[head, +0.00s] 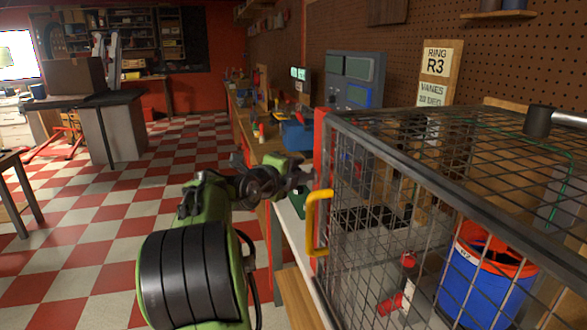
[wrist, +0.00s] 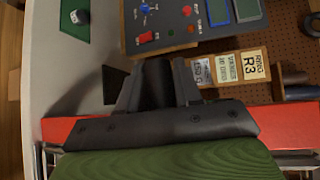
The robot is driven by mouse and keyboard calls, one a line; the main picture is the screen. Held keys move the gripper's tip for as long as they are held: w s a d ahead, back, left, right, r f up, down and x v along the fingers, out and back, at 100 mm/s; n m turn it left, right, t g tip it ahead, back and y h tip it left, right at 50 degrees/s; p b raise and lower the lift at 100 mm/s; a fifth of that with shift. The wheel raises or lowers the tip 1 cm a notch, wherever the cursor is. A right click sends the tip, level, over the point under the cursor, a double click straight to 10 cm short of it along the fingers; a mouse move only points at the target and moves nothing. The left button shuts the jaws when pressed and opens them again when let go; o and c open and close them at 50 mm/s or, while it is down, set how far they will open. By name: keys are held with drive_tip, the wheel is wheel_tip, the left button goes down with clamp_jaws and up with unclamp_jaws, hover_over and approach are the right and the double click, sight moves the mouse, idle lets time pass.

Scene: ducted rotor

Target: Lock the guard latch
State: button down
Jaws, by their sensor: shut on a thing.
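The wire-mesh guard (head: 365,140) stands at the right in the head view, with a red upright (head: 321,150) at its front corner and a yellow handle (head: 318,222) on it. My gripper (head: 302,178) is at the left side of this red upright. In the wrist view my gripper (wrist: 157,85) is shut on a dark part between its fingers, which looks like the guard latch. The red bar (wrist: 72,130) passes behind my gripper. My fingers hide most of the held part, so I cannot tell the latch's position.
A grey control panel (head: 354,82) and the R3 sign (head: 437,62) stand behind the guard. A blue bin (head: 475,285) with an orange rim is inside the mesh. A workbench (head: 243,125) runs along the wall. The checkered floor (head: 95,205) at left is open.

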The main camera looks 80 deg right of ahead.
drive_tip(key=f+n+y+p, duration=0.1)
drive_tip(key=n+y+p, duration=0.1)
drive_tip(key=p, duration=0.1)
drive_tip(key=shift+a+f+y, duration=0.15)
drive_tip(key=shift+y, duration=0.15)
drive_tip(key=a+f+n+g+y+p, duration=0.1)
drive_tip(key=y+p, duration=0.1)
drive_tip(key=p, duration=0.2)
drive_tip(key=s+a+f+n+g+y+p, duration=0.1)
drive_tip(key=n+y+p, duration=0.1)
drive_tip(key=p, duration=0.3)
drive_tip(key=s+a+f+n+g+y+p, duration=0.1)
drive_tip(key=y+p, duration=0.3)
drive_tip(key=p, duration=0.1)
drive_tip(key=shift+a+f+n, duration=0.1)
drive_tip(key=shift+f+n, duration=0.2)
drive_tip(key=c, duration=0.9)
unclamp_jaws()
drive_tip(key=shift+o, duration=0.2)
